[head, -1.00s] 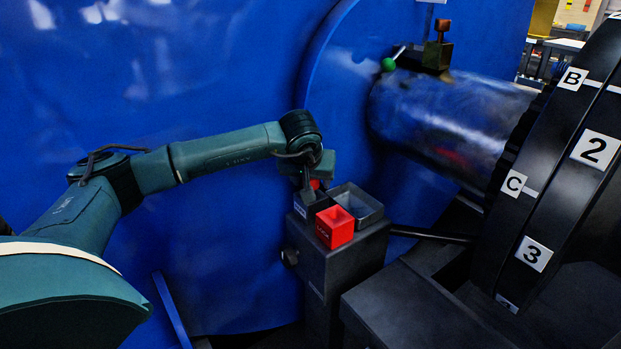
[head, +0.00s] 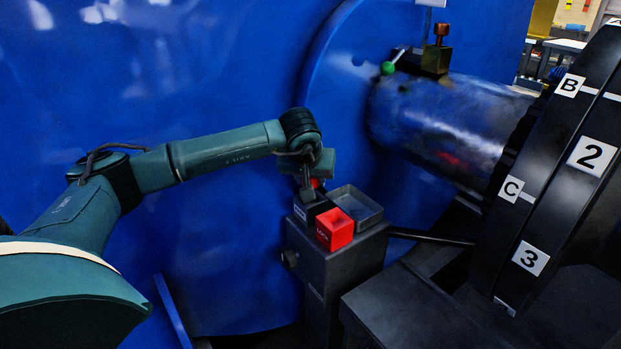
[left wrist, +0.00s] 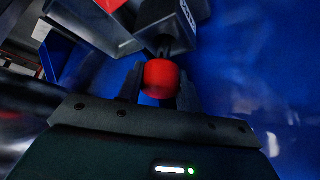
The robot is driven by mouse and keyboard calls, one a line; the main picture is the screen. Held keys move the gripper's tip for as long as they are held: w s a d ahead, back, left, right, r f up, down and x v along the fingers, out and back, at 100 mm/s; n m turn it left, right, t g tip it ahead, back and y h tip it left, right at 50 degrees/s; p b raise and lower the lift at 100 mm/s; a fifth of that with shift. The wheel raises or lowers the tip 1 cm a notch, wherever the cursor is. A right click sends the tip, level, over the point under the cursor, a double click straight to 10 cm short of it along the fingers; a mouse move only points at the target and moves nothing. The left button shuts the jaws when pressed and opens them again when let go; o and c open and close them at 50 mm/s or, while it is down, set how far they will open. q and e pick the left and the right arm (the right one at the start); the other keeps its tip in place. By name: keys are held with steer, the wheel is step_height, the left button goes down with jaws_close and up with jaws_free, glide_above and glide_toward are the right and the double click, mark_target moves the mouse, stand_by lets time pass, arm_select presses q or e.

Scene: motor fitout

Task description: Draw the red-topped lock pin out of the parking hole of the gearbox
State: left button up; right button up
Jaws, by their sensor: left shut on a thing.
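The red-topped lock pin shows its rounded red top in the left wrist view (left wrist: 160,76) and as a small red patch in the head view (head: 315,183). My left gripper (head: 309,188) is shut on the pin, with one finger on each side of the red top in the left wrist view. A dark stem runs from the red top towards a small dark block (head: 302,211) with a white label. I cannot tell whether the stem's end is still in the block's hole. My right gripper is out of view.
Beside the dark block are a red box (head: 335,231) and an open grey tray (head: 368,211), on a dark pedestal (head: 338,270). A blue wall (head: 220,230) stands close behind. A metal shaft (head: 440,120) and a large numbered wheel (head: 540,200) fill the right.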

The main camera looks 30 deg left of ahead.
arm_select(q)
steer(key=shift+r+p, duration=1.9)
steer(key=shift+r, duration=0.7)
